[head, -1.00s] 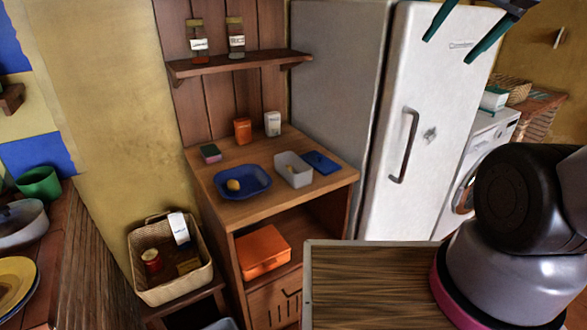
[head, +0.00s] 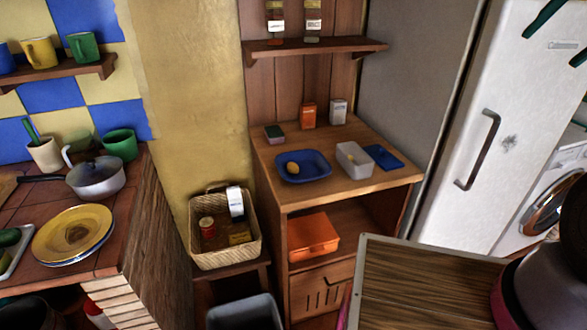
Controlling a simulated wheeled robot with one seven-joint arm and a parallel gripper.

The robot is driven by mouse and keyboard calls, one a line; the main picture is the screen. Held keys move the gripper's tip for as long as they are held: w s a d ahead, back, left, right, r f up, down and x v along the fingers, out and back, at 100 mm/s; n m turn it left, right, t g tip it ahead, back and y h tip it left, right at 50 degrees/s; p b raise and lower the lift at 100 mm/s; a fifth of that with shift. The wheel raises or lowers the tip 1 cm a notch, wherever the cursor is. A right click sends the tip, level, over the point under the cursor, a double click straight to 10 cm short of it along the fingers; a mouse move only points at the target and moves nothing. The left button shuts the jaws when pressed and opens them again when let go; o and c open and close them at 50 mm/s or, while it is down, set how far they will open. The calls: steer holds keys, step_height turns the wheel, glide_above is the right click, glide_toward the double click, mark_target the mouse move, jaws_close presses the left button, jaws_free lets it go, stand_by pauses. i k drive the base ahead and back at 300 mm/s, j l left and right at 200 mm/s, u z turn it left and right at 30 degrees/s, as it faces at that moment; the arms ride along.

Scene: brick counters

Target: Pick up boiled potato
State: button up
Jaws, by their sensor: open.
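A small yellow, rounded lump (head: 292,167), which looks like the boiled potato, lies in a blue dish (head: 318,178) on the wooden shelf unit's top. Another small yellowish piece shows inside a pale open container (head: 345,166) beside it; I cannot tell what it is. My gripper (head: 550,50) shows only as two teal fingers at the upper right edge, in front of the fridge. The fingers are apart and nothing shows between them. The gripper is well away from the dish, and the rest of it is out of frame.
A blue lid (head: 382,158), a sponge (head: 274,134) and two small boxes stand around the dish. A shelf (head: 315,47) with jars hangs above. The fridge (head: 500,110) is at right, a basket (head: 226,252) lower left, and a tiled counter with a pot (head: 96,178) further left.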

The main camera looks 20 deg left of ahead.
mark_target(292, 168)
steer(key=k+j+u, duration=0.1)
steer(key=j, duration=0.35)
steer(key=k+j+u, duration=0.1)
steer(key=j, duration=0.35)
steer(key=k+j+u, duration=0.1)
steer(key=j, duration=0.35)
steer(key=k+j+u, duration=0.1)
steer(key=j, duration=0.35)
steer(key=k+j, duration=0.2)
steer(key=j, duration=0.3)
steer(key=l+u, duration=0.05)
